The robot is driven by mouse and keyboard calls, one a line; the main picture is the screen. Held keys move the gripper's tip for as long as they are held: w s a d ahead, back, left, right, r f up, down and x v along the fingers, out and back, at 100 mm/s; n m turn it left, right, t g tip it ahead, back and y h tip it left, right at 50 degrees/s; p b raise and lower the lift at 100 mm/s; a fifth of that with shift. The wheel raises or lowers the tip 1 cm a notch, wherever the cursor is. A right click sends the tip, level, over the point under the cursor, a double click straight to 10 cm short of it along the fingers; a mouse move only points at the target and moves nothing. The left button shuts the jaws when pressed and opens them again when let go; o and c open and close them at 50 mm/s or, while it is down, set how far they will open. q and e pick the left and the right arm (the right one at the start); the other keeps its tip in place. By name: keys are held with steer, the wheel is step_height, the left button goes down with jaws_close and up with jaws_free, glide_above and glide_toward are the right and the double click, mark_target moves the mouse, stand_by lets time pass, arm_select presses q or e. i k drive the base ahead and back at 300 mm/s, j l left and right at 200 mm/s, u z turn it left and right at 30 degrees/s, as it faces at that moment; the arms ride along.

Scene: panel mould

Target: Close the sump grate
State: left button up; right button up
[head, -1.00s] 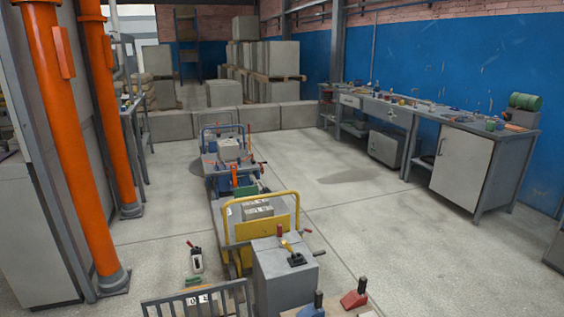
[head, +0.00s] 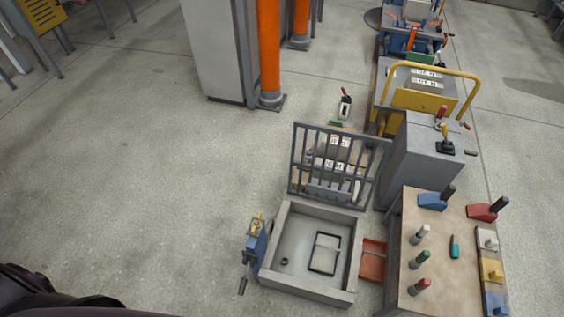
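The sump grate (head: 335,165) is a dark grey barred panel in the head view. It stands raised, close to upright, along the far edge of the open sump (head: 278,235), a light grey square box. Inside the sump lie a dark rectangular frame (head: 325,254) and a small dark ring (head: 284,261). Labelled blocks show behind the bars. Neither of my grippers is in view. A dark shape at the lower left corner looks like part of my own body.
A blue device with a handle (head: 256,243) stands at the sump's left side. A reddish tray (head: 373,260) lies at its right, beside a table (head: 440,270) with several coloured-handled tools. A grey cabinet (head: 425,160) stands behind the table. The floor to the left is clear.

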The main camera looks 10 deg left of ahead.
mark_target(329, 130)
steer(key=k+j+u, duration=0.1)
steer(key=j+u, duration=0.15)
steer(key=u, duration=0.25)
steer(key=j+u, duration=0.2)
steer(key=u, duration=0.3)
steer(key=j+u, duration=0.3)
steer(key=u, duration=0.2)
steer(key=j+u, duration=0.25)
steer(key=u, duration=0.25)
steer(key=i+j+z, duration=0.45)
steer(key=i+j, duration=0.6)
steer(key=i+l+z, duration=0.15)
steer(key=i+z, duration=0.25)
steer(key=i+l+z, duration=0.1)
steer(key=i+z, duration=0.65)
steer(key=i+j+z, duration=0.35)
steer(key=i+z, duration=0.35)
steer(key=z, duration=0.15)
steer(key=i+j+z, duration=0.1)
steer(key=i+z, duration=0.4)
steer(key=i+j+z, duration=0.2)
steer(key=z, duration=0.25)
steer(key=i+j+z, duration=0.3)
steer(key=z, duration=0.2)
steer(key=i+j+z, duration=0.2)
steer(key=j+z, duration=0.3)
